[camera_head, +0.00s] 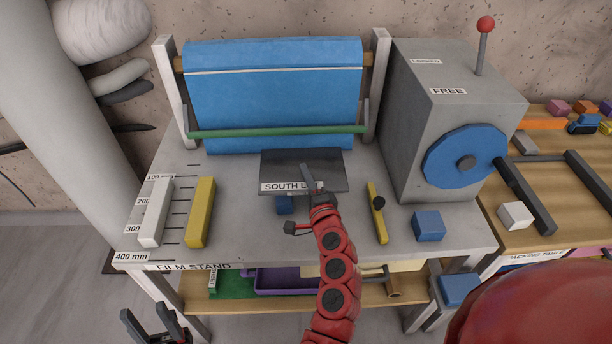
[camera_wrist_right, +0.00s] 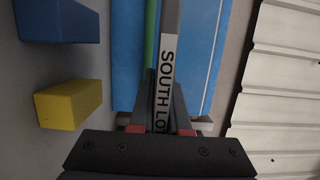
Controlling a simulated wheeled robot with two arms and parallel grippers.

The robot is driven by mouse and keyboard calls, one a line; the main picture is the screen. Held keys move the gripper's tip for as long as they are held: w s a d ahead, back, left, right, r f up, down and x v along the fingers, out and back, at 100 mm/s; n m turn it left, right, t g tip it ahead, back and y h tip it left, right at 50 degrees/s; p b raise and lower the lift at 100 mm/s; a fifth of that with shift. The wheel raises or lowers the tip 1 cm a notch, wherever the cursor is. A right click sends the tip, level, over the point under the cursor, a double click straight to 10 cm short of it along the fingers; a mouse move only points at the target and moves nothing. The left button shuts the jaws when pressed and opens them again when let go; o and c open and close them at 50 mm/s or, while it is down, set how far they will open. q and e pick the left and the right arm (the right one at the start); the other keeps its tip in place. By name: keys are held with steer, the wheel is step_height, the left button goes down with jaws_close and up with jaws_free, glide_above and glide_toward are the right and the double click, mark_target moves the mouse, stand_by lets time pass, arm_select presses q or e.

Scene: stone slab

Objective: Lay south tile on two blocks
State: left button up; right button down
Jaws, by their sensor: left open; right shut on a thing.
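The south tile (camera_head: 322,160) is a dark flat plate with a white front-edge label reading "SOUTH L…", in front of the blue sheet. My right gripper (camera_head: 310,182) is shut on its front edge. In the right wrist view the tile (camera_wrist_right: 168,60) shows edge-on between the fingers (camera_wrist_right: 160,115). A small blue block (camera_head: 284,204) sits just below the tile's front edge in the picture. Another blue block (camera_head: 428,225) stands at the right. I cannot tell whether the tile touches any block. My left gripper (camera_head: 155,328) is open and empty at the lower left, below the stand.
The film stand (camera_head: 330,240) also holds a white bar (camera_head: 155,212), a yellow bar (camera_head: 200,212) and a yellow strip with a black knob (camera_head: 376,222). A blue sheet (camera_head: 270,90) and green rod (camera_head: 275,131) are behind. A grey machine (camera_head: 415,130) stands right.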

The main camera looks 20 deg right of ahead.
step_height(320, 180, down, 8)
steer(key=b, duration=0.7)
steer(key=shift+f+b, duration=0.15)
steer(key=shift+b, duration=0.2)
steer(key=c, duration=0.8)
jaws_free()
steer(key=shift+s, duration=0.1)
